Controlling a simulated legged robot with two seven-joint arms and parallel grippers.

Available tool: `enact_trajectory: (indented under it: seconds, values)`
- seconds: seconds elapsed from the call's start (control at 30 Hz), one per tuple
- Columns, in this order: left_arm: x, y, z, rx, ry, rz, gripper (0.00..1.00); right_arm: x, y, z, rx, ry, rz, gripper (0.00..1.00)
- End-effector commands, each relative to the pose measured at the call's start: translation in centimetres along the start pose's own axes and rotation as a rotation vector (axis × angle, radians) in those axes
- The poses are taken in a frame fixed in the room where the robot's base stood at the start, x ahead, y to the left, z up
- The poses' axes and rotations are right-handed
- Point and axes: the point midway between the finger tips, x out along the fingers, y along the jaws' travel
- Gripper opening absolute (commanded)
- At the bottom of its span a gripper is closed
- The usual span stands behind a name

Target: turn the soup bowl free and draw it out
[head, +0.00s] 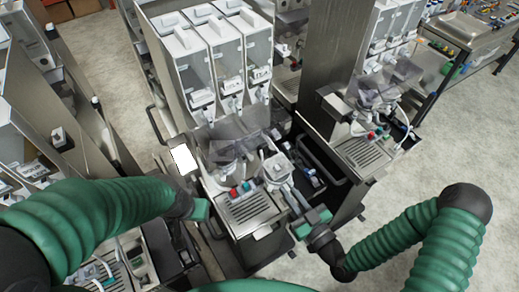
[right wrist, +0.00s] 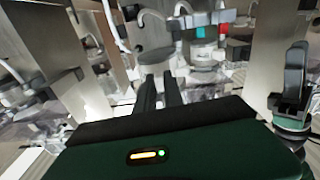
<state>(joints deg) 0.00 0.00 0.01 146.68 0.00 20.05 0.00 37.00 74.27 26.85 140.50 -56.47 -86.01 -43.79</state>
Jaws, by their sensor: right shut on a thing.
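The machine in the middle has a grey, rounded bowl (head: 277,166) at the right of its front, above the drip tray; I take it as the soup bowl. My right gripper (head: 291,196) reaches it from the front right. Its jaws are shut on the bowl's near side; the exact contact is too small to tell. In the right wrist view the two dark fingers (right wrist: 160,92) lie close together, just below the grey bowl (right wrist: 155,62). My left gripper (head: 200,208) hangs left of the drip tray, apart from the bowl, its fingers not clear.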

Motion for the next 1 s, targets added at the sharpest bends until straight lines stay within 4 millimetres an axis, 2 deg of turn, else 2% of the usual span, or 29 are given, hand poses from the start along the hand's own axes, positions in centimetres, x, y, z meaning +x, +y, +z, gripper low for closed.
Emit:
enact_trajectory:
  seconds: [0.6,1.0]
  values:
    - [0.7,0.0,0.1,0.0,0.0,0.0,0.36,-3.7,-0.1,-0.3,0.0,0.0,0.001,0.0]
    - [0.8,0.0,0.2,0.0,0.0,0.0,0.36,-4.0,0.0,-0.3,0.001,0.001,0.003,0.0]
